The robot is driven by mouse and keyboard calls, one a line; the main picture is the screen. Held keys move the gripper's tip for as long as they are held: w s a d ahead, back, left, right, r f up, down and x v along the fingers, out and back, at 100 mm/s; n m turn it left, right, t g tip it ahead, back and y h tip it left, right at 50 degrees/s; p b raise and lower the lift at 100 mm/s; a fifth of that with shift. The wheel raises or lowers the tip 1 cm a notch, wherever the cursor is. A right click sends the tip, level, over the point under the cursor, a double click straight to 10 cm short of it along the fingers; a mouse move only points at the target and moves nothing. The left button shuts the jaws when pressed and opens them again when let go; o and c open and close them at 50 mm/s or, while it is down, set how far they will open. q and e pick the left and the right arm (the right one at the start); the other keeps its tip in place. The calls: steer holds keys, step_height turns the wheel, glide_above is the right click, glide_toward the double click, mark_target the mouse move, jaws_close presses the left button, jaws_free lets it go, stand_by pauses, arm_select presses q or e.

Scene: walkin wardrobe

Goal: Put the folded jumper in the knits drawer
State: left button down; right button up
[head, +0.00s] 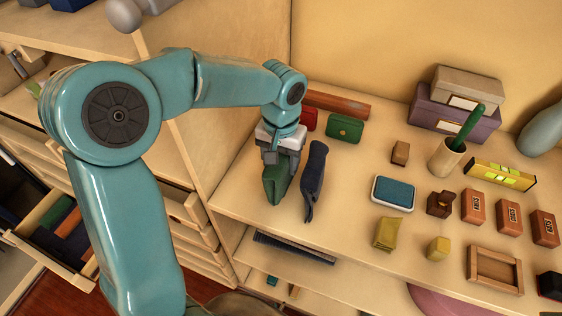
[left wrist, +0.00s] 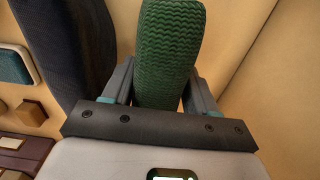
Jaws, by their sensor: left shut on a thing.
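The green folded jumper (head: 275,186), with a ribbed knit texture, is between the fingers of my left gripper (head: 280,160) at the left part of the shelf top. In the left wrist view the jumper (left wrist: 168,50) stands upright between the two fingers, which are shut on it. I cannot tell whether its lower end touches the shelf. An open drawer (head: 42,262) at the lower left holds green, blue and orange folded items; no label on it is readable. My right gripper is not in view.
Several small boxes, a cup (head: 446,160) and a wooden tray (head: 494,270) lie to the right. A wooden side panel (head: 235,90) stands at the left.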

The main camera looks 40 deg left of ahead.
arm_select(q)
step_height(320, 180, up, 20)
steer(key=p, duration=0.1)
steer(key=shift+p, duration=0.4)
steer(key=shift+s+f, duration=0.1)
